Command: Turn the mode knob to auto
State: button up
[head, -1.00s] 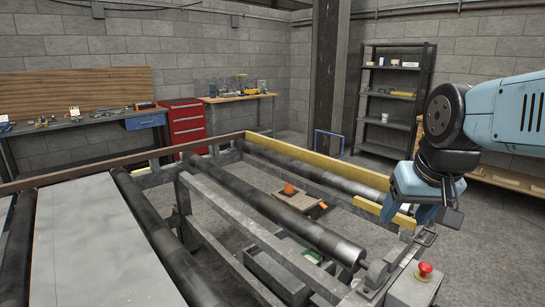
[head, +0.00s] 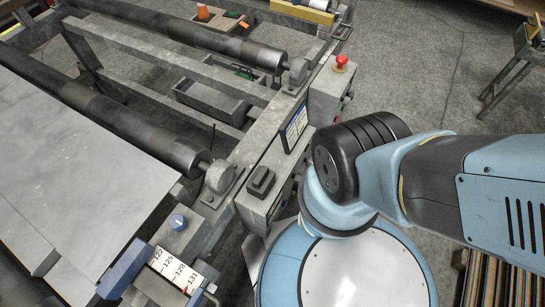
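No knob marked with modes can be read. A round blue control with a white mark (head: 178,221) sits on a small grey box at the lower left; I cannot tell whether it is the mode knob. A grey control box (head: 322,92) on the frame's end carries a red mushroom button (head: 340,63). Small fittings, one greenish, show on its right side, too small to read. A tilted display panel (head: 296,126) stands just below it. My gripper is out of view; only my blue and black arm links show at the right, covering part of the machine's near side.
A black block-shaped control (head: 262,181) sits on the grey housing. A numbered scale (head: 178,268) with a red pointer lies at the lower left. Rollers (head: 130,120) and a pale sheet (head: 70,190) fill the left. A green stand (head: 510,75) is at upper right, with bare floor (head: 430,80) before it.

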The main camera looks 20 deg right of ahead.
aim_at(297, 177)
jog(key=z, duration=0.35)
jog(key=k, duration=0.9)
jog(key=u, duration=0.3)
jog(key=i, duration=0.5)
jog(key=z, duration=0.05)
